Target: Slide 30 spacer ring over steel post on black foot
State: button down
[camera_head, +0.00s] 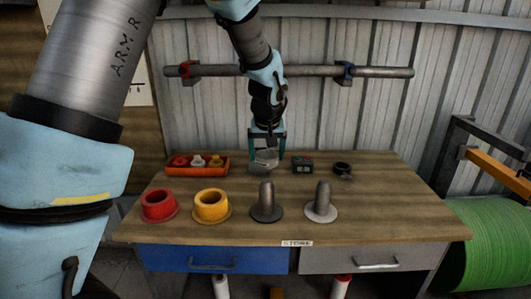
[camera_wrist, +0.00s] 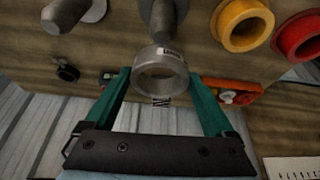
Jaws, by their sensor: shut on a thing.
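My gripper (camera_head: 266,148) is shut on a grey spacer ring (camera_head: 265,161), which hangs behind the posts. In the wrist view the ring (camera_wrist: 160,82) sits between the two green fingers of my gripper (camera_wrist: 160,76), its opening showing; dark marks on it are too small to read surely. The steel post on the black foot (camera_head: 266,202) stands upright on the bench, nearer the head camera than the ring. In the wrist view that post (camera_wrist: 164,20) shows just beyond the ring, apart from its opening as far as I can see. The ring's height above the bench is unclear.
A second steel post on a pale foot (camera_head: 321,204) stands to the right. Yellow (camera_head: 211,206) and red (camera_head: 158,205) flanged collars stand left. An orange tray (camera_head: 197,171) with small parts, a dark box (camera_head: 302,166) and a black clamp-like part (camera_head: 342,169) lie further back.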

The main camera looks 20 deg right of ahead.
aim_at(267, 196)
jog(key=shift+s+f+b, duration=0.1)
jog(key=shift+b, duration=0.25)
jog(key=shift+f+b, duration=5.9)
jog(key=shift+f, duration=1.45)
grip_release()
jog(key=shift+a, duration=0.1)
jog(key=b+v, duration=0.1)
jog(key=v, duration=1)
